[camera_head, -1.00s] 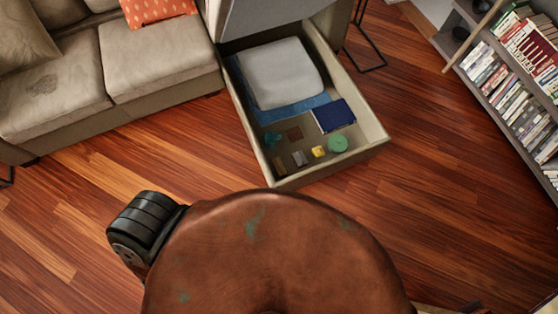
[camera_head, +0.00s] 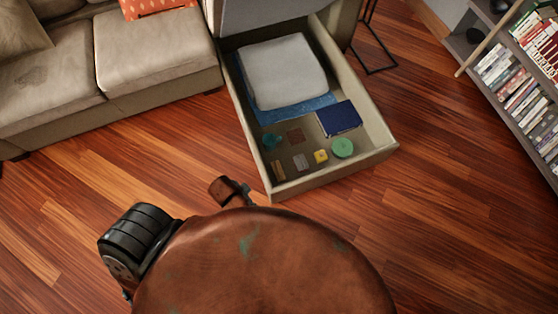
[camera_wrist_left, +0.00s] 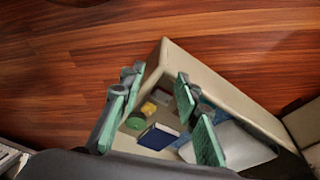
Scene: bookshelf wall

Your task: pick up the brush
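No brush can be made out for certain; the small things in the open drawer (camera_head: 340,176) are too small to tell apart. Among them a thin tan bar (camera_head: 278,170) lies by the drawer's left wall, with a grey block (camera_head: 300,161) to its right. My left gripper (camera_wrist_left: 158,78) is open in the left wrist view, its green-padded fingers spread and nothing visible between the pads. The drawer lies beyond the fingers in that view. My right gripper is in neither view.
The drawer also holds a green round thing (camera_head: 342,148), a yellow block (camera_head: 321,156), a dark blue book (camera_head: 338,119) and a folded grey cloth (camera_head: 284,75). A beige sofa (camera_head: 158,50) stands left, a bookshelf (camera_head: 510,80) right.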

